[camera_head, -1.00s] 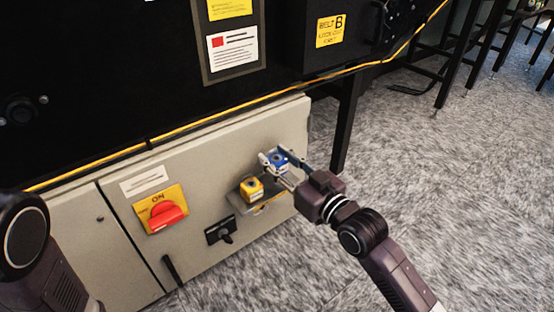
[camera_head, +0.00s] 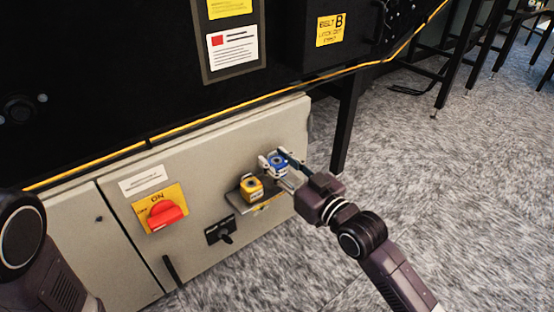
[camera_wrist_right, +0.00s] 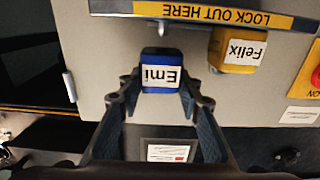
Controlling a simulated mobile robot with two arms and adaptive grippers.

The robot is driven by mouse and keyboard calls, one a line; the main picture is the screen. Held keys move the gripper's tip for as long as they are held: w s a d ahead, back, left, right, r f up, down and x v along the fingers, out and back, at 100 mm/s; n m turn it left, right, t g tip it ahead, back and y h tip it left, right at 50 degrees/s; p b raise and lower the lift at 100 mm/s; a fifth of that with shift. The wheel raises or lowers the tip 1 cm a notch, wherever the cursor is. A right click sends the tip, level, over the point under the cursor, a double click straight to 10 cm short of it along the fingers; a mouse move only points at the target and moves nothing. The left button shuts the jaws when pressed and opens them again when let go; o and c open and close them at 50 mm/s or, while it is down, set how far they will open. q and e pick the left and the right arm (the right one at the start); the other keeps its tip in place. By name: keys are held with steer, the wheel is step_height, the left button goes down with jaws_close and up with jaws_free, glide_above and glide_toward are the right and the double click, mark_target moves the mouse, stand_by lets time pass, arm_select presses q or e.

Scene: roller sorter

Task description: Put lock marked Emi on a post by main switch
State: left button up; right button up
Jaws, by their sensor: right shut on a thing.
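The blue lock labelled Emi (camera_wrist_right: 161,78) is between the fingers of my right gripper (camera_wrist_right: 160,88), which is shut on it. In the head view the blue lock (camera_head: 278,164) and my right gripper (camera_head: 279,161) are at the right end of a small grey shelf (camera_head: 237,201). Contact between lock and shelf cannot be told. The main switch has a red handle (camera_head: 165,215) on a yellow plate, left of the shelf. My left gripper is out of view.
A "LOCK OUT HERE" strip (camera_wrist_right: 215,14) runs along the shelf edge. A black latch handle (camera_head: 222,232) sits below the shelf on the grey cabinet (camera_head: 130,260). A yellow cable (camera_head: 210,121) runs above.

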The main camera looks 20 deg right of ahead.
mark_target(282, 175)
steer(key=shift+f, duration=0.3)
steer(key=shift+f, duration=0.85)
steer(key=shift+f, duration=0.45)
stand_by(0.4)
steer(key=o, duration=1.3)
steer(key=shift+s, duration=0.1)
steer(key=v, duration=1.2)
